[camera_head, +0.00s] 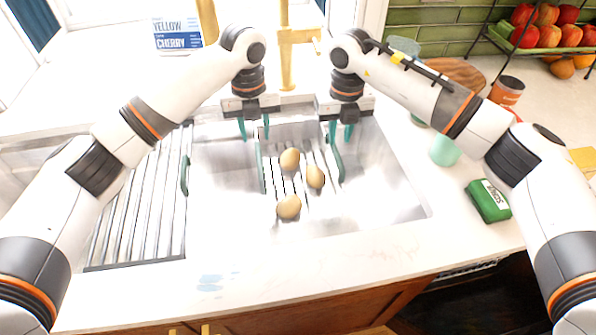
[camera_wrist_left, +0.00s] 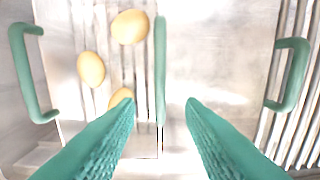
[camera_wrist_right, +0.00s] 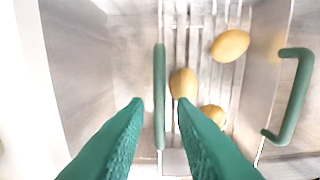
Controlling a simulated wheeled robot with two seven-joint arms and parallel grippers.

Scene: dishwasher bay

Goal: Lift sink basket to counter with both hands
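The sink basket is a wire basket (camera_head: 298,190) low in the steel sink, holding three tan, potato-like items (camera_head: 289,160). It has a green left handle (camera_head: 261,168) and a green right handle (camera_head: 337,160). My left gripper (camera_head: 254,130) is open and empty above the left handle, which shows between its fingers in the left wrist view (camera_wrist_left: 160,70). My right gripper (camera_head: 340,133) is open and empty above the right handle, which shows between its fingers in the right wrist view (camera_wrist_right: 160,95). Neither gripper appears to touch a handle.
A ribbed drainer (camera_head: 135,210) with a green handle (camera_head: 185,175) lies left of the sink. A gold faucet (camera_head: 288,50) stands behind. On the right counter are a mint cup (camera_head: 444,150) and a green packet (camera_head: 488,200). The front counter strip is mostly clear.

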